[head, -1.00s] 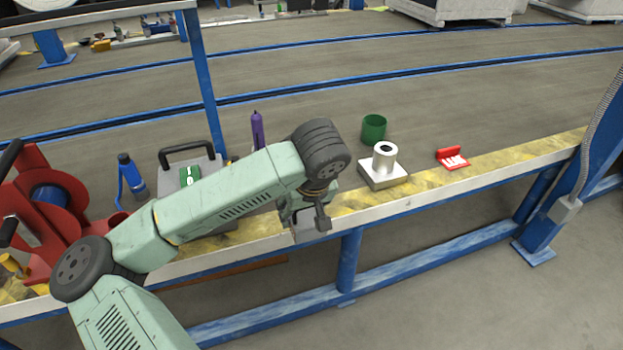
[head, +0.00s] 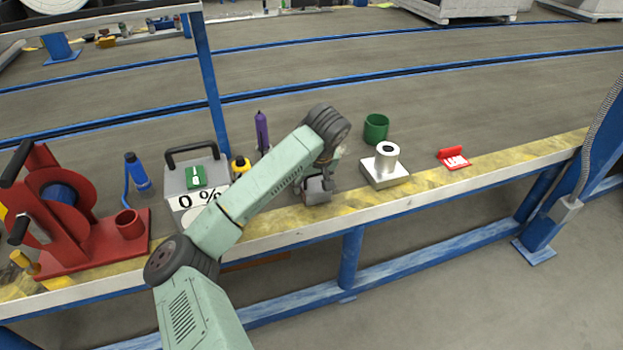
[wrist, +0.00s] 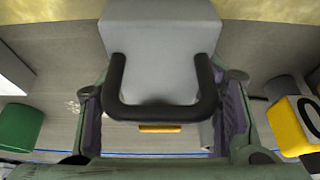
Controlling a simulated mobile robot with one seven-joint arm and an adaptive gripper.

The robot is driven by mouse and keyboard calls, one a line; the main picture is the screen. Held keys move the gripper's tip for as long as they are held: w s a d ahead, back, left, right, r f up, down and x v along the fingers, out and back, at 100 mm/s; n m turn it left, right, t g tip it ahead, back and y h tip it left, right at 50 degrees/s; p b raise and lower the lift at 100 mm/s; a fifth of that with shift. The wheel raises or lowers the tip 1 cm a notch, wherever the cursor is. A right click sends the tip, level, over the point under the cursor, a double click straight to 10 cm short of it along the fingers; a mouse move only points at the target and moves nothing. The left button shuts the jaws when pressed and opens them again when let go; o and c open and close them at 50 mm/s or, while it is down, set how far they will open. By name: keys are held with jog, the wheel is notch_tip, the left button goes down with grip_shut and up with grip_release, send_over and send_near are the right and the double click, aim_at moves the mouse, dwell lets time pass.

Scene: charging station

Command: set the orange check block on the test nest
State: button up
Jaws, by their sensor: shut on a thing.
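My gripper (head: 320,184) is shut on a grey block with a black loop handle, at the striped front ledge. The grey block (wrist: 160,45) fills the upper middle of the wrist view, with its black handle (wrist: 163,112) between my fingers. In the head view the block is mostly hidden by my gripper; I cannot tell whether it touches the ledge. No clearly orange block shows; a small orange strip (wrist: 158,128) appears beyond the handle. I cannot tell which thing is the test nest.
Left of my gripper stand a grey box (head: 196,172) reading "0 %", a yellow bottle (head: 240,166) and a purple bottle (head: 262,132). A red stand (head: 100,250) is far left. A green cup (head: 376,128) and red sign (head: 453,160) are right. The ledge's right end is clear.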

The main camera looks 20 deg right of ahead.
jog(key=shift+f, duration=0.15)
jog(key=shift+f+b, duration=0.15)
jog(key=shift+b, duration=0.15)
jog(key=o, duration=1.4)
jog(key=shift+r+p, duration=0.35)
jog(key=shift+r, duration=0.05)
jog(key=v, duration=1.1)
jog(key=shift+s+r, duration=0.25)
